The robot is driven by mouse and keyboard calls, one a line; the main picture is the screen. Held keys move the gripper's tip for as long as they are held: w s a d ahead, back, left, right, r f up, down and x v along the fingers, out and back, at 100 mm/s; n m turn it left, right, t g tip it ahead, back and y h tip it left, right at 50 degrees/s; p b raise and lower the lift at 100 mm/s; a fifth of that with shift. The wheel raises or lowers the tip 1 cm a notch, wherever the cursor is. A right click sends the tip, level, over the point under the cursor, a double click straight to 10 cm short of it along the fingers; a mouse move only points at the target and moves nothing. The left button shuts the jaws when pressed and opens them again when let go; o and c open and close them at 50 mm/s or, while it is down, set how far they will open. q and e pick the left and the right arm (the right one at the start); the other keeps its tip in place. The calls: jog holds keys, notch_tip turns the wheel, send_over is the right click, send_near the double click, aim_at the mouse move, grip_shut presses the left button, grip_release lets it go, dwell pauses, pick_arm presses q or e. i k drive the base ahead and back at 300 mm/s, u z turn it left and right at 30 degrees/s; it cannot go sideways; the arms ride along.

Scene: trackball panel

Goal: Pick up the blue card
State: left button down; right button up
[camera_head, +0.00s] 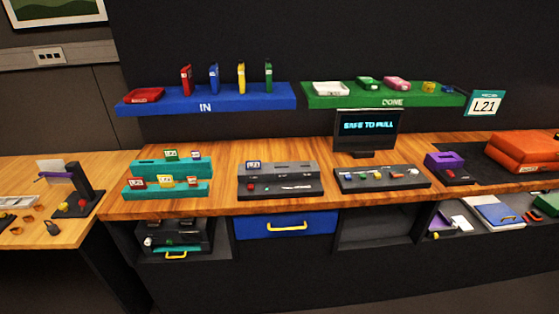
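A small card with a dark blue border and a pale face (253,164) stands upright in the top of the dark grey slotted panel (311,187), at its left end. It looks like the blue card. Several other small cards, among them a green one (171,155), a red one (138,182) and a yellow one (165,181), stand in the teal stepped rack (141,168) to its left. One more card (196,154) at the rack's upper right is too small to tell its colour surely. Neither of my grippers is in view.
A panel with several knobs (345,184) and a monitor (366,127) reading "SAFE TO PULL" stand right of the slotted panel. Blue "IN" (240,103) and green "DONE" (435,101) shelves hang above. A blue drawer (260,225) is below. Bare wood (225,175) separates rack and panel.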

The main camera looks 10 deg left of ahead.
aim_at(250, 164)
jog(key=u, duration=0.2)
jog(key=i, duration=0.8)
jog(key=u, duration=0.55)
